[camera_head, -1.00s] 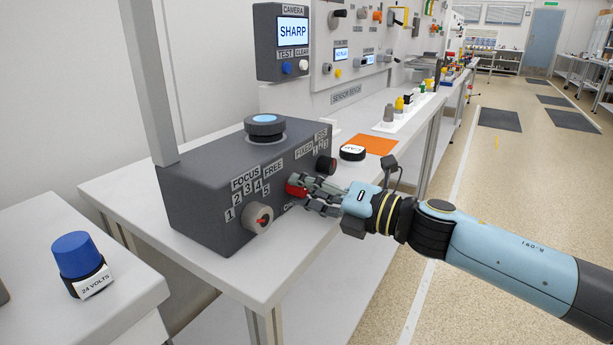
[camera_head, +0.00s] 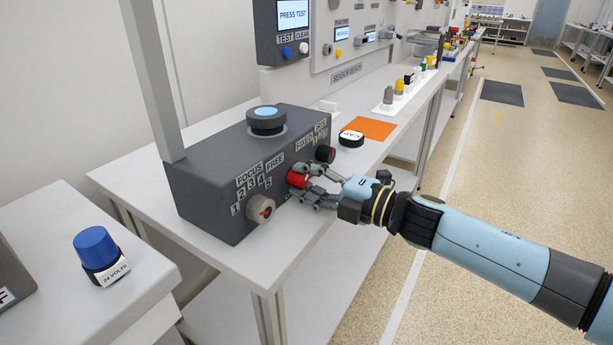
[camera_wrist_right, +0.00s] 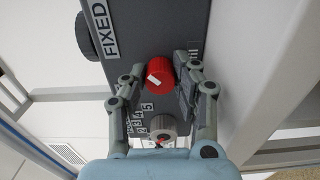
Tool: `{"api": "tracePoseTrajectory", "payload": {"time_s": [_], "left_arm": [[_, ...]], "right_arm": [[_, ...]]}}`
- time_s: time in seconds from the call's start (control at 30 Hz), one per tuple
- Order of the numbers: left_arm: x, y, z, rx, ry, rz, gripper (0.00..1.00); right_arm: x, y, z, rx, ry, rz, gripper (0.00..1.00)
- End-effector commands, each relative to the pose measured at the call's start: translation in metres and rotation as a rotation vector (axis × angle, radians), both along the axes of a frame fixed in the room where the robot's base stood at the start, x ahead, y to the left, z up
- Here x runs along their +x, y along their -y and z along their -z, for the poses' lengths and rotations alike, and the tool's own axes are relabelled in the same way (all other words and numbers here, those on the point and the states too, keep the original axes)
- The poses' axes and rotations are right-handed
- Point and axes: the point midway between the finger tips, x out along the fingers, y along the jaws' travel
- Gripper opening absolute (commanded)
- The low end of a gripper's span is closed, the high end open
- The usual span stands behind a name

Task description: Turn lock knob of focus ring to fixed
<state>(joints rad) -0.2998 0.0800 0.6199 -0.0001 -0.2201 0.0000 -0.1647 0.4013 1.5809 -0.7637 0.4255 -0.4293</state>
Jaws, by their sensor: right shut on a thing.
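The dark grey camera box (camera_head: 205,195) stands on the white bench. Its red lock knob (camera_head: 297,178) sits on the front face between the FREE and FIXED labels. My right gripper (camera_head: 304,183) is shut on the red knob, with its fingers on either side. In the right wrist view the red knob (camera_wrist_right: 160,77) shows a white mark, slanted and pointing neither straight at the FIXED label (camera_wrist_right: 99,27) nor clearly elsewhere. The grey focus knob (camera_head: 261,209) with a red pointer sits to the left, below the numbers. My left gripper is not in view.
A black knob (camera_head: 325,154) sits right of the red one. A round focus ring (camera_head: 266,120) tops the box. The camera screen (camera_head: 292,14) reads PRESS TEST. A black cap (camera_head: 351,139) lies by an orange mat (camera_head: 369,128). A blue-topped 24 VOLTS knob (camera_head: 97,247) is at left.

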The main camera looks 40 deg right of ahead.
Motion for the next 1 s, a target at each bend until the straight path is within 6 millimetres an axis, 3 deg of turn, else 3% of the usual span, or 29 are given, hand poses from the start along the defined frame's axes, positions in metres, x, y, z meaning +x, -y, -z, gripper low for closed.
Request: {"api": "tracePoseTrajectory", "payload": {"time_s": [0.37,0.4,0.53,0.83,1.0], "left_arm": [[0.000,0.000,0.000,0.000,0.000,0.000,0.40],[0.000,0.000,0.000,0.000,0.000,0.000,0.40],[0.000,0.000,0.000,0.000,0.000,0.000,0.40],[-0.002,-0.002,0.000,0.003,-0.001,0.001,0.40],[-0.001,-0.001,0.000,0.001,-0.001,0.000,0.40]], "right_arm": [[0.000,0.000,0.001,0.004,-0.003,0.002,0.00],[0.000,0.000,0.001,0.004,-0.003,0.002,0.34],[0.000,0.000,0.001,0.003,-0.002,0.001,0.51],[-0.002,0.001,0.001,0.002,-0.002,0.000,0.51],[-0.022,0.009,0.002,0.001,-0.006,-0.001,0.51]]}}
